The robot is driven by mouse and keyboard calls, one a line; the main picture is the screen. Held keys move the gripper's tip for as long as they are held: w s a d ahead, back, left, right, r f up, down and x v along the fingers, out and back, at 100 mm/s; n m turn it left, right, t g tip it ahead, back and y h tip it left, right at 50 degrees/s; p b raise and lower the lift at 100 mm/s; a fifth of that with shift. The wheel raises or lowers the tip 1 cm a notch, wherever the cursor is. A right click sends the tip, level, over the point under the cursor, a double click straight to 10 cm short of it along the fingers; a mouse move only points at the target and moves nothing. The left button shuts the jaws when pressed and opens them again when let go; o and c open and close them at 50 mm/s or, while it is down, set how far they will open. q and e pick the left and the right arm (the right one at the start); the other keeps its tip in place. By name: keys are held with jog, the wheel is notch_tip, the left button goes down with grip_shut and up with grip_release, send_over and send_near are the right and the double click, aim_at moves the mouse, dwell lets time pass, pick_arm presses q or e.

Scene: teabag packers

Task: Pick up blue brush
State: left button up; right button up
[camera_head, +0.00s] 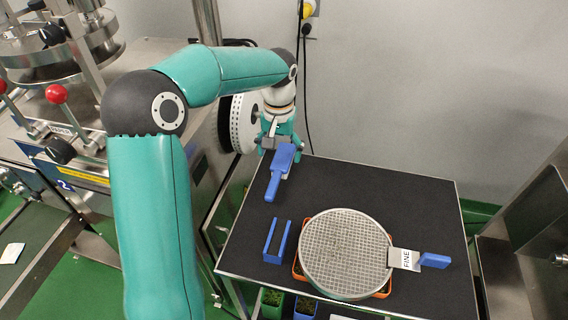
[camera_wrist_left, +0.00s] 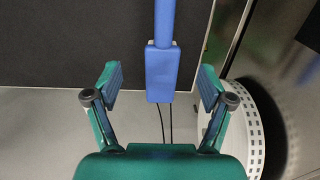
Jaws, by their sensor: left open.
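The blue brush (camera_head: 280,172) lies near the far left corner of the black table, its handle pointing toward the near side. My left gripper (camera_head: 272,145) is at the table's far left edge, right by the brush's broad head and partly hidden behind it. In the left wrist view the brush (camera_wrist_left: 161,72) shows its rectangular head in line with the space between the open fingers of my left gripper (camera_wrist_left: 160,78), with a gap on each side. I cannot tell the height between fingers and brush. My right gripper is not in view.
On the black table (camera_head: 390,195) stand a blue U-shaped holder (camera_head: 277,242) and a round mesh sieve (camera_head: 345,252) with a "FINE" tag and a blue handle (camera_head: 434,261), over an orange-rimmed container. A white perforated wheel (camera_head: 244,122) stands left of my gripper. The table's far right is clear.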

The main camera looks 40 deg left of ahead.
aim_at(279, 169)
pick_arm(q)
jog(key=shift+s+a+f+p, duration=0.1)
jog(key=shift+f+p, duration=0.1)
jog(key=shift+f, duration=1.55)
jog(key=shift+a+f+p, duration=0.1)
jog(key=shift+f+p, duration=0.1)
jog(key=shift+f, duration=1.5)
jog(key=shift+d, duration=0.1)
jog(key=c, duration=1.3)
